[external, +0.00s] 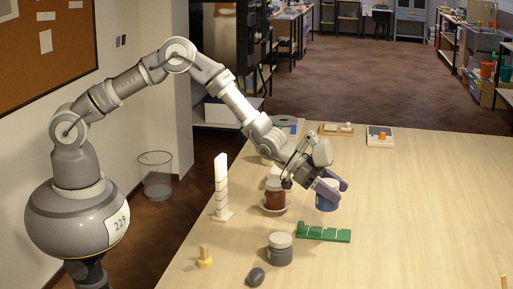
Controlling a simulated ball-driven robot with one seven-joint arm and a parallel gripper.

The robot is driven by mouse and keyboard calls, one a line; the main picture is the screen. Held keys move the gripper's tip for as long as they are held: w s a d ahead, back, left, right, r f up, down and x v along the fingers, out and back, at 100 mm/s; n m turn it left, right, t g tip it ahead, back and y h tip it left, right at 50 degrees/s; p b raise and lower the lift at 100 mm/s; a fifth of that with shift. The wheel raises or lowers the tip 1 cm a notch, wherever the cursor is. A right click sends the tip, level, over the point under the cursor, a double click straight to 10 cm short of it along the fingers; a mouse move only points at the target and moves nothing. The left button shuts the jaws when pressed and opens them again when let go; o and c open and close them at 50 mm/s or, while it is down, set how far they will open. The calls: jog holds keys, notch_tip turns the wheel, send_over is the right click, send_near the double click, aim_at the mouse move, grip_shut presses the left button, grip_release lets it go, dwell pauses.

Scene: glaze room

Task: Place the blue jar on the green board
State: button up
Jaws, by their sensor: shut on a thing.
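My gripper (330,188) is shut on the blue jar (327,201), which has a pale lid and is held roughly upright between the fingers. The fingers cover part of the jar's upper side. The green board (336,236) lies flat on the table below and just nearer the camera than the jar, with a raised part at its left end. A gap shows in the picture between the jar's bottom and the board; the jar looks to be in the air.
A brown jar (275,194) on a saucer stands left of the gripper. A grey jar (280,251) and a dark stone-like thing (256,277) lie in front. A white tower (221,185) and a yellow peg base (205,262) stand left. The table's right side is largely clear.

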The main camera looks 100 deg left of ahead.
notch_tip(320, 180, down, 8)
jog(key=shift+b, duration=0.75)
jog(key=o, duration=1.2)
jog(key=shift+r, duration=0.15)
jog(key=p+v, duration=0.1)
jog(key=v, duration=0.6)
jog(key=shift+s, duration=0.25)
